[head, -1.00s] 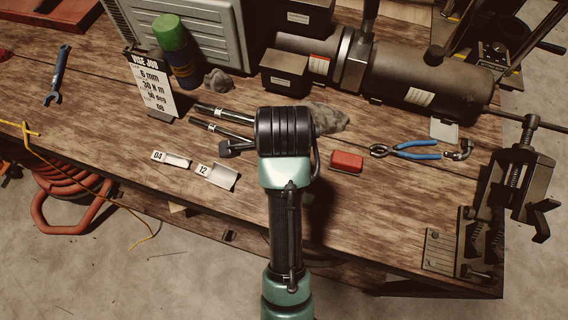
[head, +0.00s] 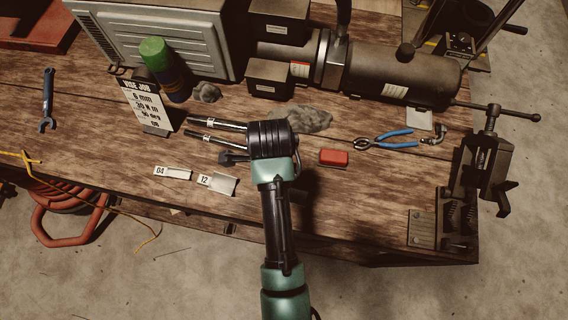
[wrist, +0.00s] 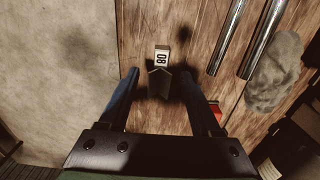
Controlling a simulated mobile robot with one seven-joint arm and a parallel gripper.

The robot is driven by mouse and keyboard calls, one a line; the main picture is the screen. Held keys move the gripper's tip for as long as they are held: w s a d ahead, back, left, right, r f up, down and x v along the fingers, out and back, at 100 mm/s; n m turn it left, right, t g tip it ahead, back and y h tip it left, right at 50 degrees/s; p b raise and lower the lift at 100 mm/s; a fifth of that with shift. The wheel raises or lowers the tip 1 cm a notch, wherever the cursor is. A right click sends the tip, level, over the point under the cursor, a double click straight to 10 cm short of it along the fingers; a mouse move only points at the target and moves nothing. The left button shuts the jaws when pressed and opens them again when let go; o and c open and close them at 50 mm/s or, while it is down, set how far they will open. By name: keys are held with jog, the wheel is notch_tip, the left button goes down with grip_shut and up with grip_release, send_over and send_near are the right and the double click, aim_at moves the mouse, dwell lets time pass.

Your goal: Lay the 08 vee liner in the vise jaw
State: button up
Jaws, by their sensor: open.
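The 08 vee liner (wrist: 160,83) shows in the wrist view as a small dark angled piece with a white 08 tag (wrist: 162,57). It lies on the bench between the fingertips of my open gripper (wrist: 159,74), with no clear contact visible. In the head view my gripper (head: 235,158) is low over the bench, and my wrist hides the 08 liner. The 04 liner (head: 179,174) and 12 liner (head: 222,184) lie to its left. The dark vise (head: 487,165) stands at the bench's right end, far from my gripper; its jaw detail is hard to make out.
Two metal rods (head: 220,124) and a grey rag (head: 302,119) lie behind my gripper. A red block (head: 333,157) and blue-handled pliers (head: 390,136) lie between it and the vise. A job card (head: 148,105) stands at left. The front right bench top is clear.

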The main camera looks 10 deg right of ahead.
jog(key=shift+w+a+f+p, duration=0.15)
jog(key=shift+f+p, duration=0.25)
jog(key=shift+f, duration=1.2)
jog(key=shift+w+a+f+p, duration=0.15)
jog(key=shift+f+p, duration=0.25)
jog(key=shift+f, duration=1.15)
jog(key=shift+s, duration=0.1)
grip_shut()
